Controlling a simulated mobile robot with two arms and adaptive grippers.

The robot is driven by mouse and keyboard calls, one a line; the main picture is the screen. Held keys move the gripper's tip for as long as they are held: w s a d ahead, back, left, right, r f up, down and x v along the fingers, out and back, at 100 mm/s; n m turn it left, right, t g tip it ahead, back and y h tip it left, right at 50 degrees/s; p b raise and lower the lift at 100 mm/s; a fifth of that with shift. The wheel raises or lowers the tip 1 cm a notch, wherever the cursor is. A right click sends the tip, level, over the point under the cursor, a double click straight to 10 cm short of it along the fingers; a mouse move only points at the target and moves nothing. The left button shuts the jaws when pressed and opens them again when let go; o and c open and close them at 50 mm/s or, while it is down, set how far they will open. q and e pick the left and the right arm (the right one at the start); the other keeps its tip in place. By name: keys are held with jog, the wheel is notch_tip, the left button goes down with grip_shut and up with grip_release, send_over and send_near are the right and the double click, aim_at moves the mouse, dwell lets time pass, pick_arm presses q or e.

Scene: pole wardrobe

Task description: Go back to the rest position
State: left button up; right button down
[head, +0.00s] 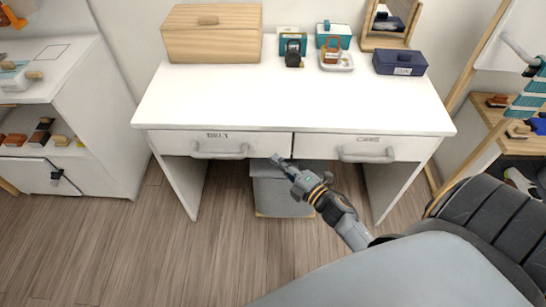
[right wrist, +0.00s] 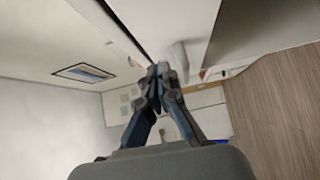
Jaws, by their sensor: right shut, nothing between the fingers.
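My right gripper (head: 278,160) is in front of the white desk (head: 300,95), at the height of its drawers and between the two drawer handles. It is shut and empty. In the right wrist view the fingertips of my right gripper (right wrist: 158,72) meet, with nothing between them. The left drawer (head: 225,145) and the right drawer (head: 360,149) both look closed. The gripper appears close to the left drawer's right end; I cannot tell whether it touches. My left gripper is not in view.
A wooden box (head: 212,40), a dark blue box (head: 400,63) and small items stand on the desk. A grey bin (head: 280,195) is under it. A white shelf unit (head: 90,110) stands left, a wooden rack (head: 485,125) right. The wood floor (head: 130,240) at front left is clear.

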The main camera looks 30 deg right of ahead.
jog(key=shift+s+d, duration=0.7)
jog(key=shift+s, duration=2.85)
jog(key=s+a+f+m+g+h+p, duration=0.1)
jog(key=s+f+m+g+h+p, duration=0.25)
jog(key=f, duration=0.75)
jog(key=s+a+f+m+g, duration=0.1)
jog(key=s+f+m+g, duration=0.2)
jog(key=s+f+m, duration=0.55)
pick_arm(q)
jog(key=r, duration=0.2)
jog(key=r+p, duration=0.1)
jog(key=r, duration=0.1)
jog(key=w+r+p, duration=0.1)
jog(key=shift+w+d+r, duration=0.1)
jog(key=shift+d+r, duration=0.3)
pick_arm(e)
jog(key=s+a+f+m+g, duration=0.2)
jog(key=s+f+g, duration=0.3)
jog(key=s+f, duration=0.3)
jog(key=s+a+f+m+g, duration=0.3)
jog(key=s+f+g, duration=0.2)
jog(key=s, duration=0.8)
notch_tip(320, 180, down, 3)
jog(key=shift+s+a+m, duration=0.2)
jog(key=shift+s+m, duration=0.05)
jog(key=shift+m, duration=0.15)
